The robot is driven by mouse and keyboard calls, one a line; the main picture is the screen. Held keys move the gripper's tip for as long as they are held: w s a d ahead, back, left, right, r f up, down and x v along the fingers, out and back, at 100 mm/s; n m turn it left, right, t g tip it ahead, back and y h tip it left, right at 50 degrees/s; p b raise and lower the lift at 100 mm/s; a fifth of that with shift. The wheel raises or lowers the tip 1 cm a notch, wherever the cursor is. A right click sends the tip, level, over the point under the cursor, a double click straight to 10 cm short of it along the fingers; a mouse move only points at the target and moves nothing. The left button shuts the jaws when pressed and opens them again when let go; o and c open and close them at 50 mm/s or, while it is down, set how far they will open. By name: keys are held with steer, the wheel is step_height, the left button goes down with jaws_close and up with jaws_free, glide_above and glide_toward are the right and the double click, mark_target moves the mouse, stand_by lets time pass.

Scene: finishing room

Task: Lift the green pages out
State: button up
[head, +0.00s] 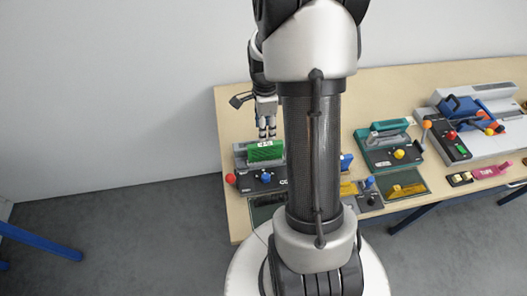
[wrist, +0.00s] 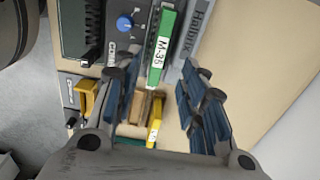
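The green pages (head: 265,151) stand upright in a dark machine (head: 246,187) at the left end of the table, with a white label on their edge. In the wrist view the green pages (wrist: 166,32) show as a narrow green strip labelled M-35, beside a dark panel with a blue knob. My gripper (head: 266,137) is just above the pages in the head view. In the wrist view my gripper (wrist: 158,80) has its fingers wide apart with nothing held between them. The near end of the strip lies toward the gap between the fingers. Contact cannot be told.
A grey strip marked Halbrix (wrist: 193,30) lies right of the pages. Yellow (wrist: 155,118) and brown blocks are nearby. On the table (head: 400,84), a teal machine (head: 388,145) and a larger blue and grey machine (head: 462,108) stand to the right. My arm hides the middle.

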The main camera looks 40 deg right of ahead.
mark_target(265, 144)
step_height(265, 144, down, 10)
steer(key=shift+r+b, duration=0.1)
steer(key=shift+b, duration=1)
steer(key=shift+c, duration=0.5)
jaws_close()
